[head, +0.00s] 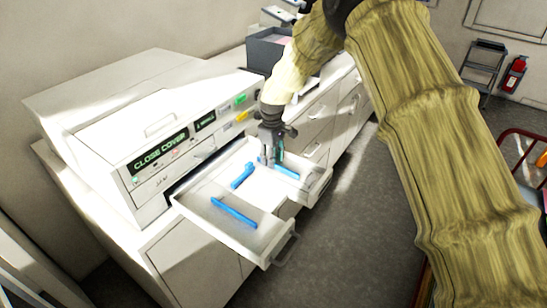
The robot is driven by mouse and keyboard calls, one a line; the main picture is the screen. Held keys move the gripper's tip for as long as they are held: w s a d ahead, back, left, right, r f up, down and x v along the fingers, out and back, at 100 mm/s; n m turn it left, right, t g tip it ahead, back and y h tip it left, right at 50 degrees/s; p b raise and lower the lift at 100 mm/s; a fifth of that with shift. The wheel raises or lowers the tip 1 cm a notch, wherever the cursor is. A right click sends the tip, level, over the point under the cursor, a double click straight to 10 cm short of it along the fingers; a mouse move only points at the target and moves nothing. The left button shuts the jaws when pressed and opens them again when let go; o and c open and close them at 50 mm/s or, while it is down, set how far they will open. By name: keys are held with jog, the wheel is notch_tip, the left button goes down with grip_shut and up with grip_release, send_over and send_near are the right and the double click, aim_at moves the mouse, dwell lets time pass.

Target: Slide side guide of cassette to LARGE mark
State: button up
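The cassette (207,207) is a white open tray pulled out of the front of a white machine (150,120). Inside lie several blue guides: a long bar (234,212) toward the front left, a short piece (242,176) in the middle, and another blue guide (287,172) at the right. My gripper (270,162) points down over the right part of the cassette, right by the right blue guide. Its fingers are small and dark here, and I cannot tell whether they touch or hold that guide. The LARGE mark is not readable in this view.
The machine's panel reads CLOSE COVER (160,151). A dark grey bin (268,50) stands on the counter behind. White drawers (322,112) line the counter. Grey floor (345,240) is open in front. A red-framed cart (525,150) is at the right edge.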

notch_tip(320, 180, up, 12)
dwell(0.6)
